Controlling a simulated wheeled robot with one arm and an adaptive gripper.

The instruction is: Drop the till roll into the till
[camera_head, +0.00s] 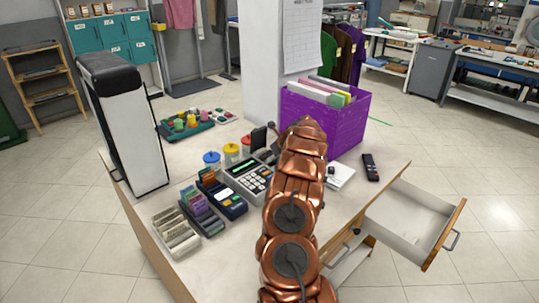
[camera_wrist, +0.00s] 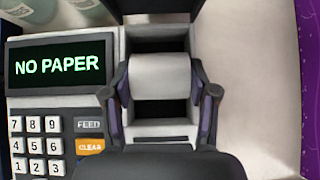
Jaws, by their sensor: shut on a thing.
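The till (camera_head: 248,178) stands on the counter, and its screen (camera_wrist: 56,66) reads "NO PAPER" in the wrist view. Its dark paper bay (camera_wrist: 152,108) is open, with the black lid (camera_head: 258,138) standing up behind it. My gripper (camera_wrist: 166,92) is shut on the white till roll (camera_wrist: 160,76), one finger at each end. The roll is over or within the bay, with dark gaps above and below it in the picture. I cannot tell whether it touches the bay floor. My arm hides the roll in the head view.
A purple file box (camera_head: 335,122) stands close behind my arm. A remote (camera_head: 370,167) lies to the right, above an open drawer (camera_head: 412,220).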

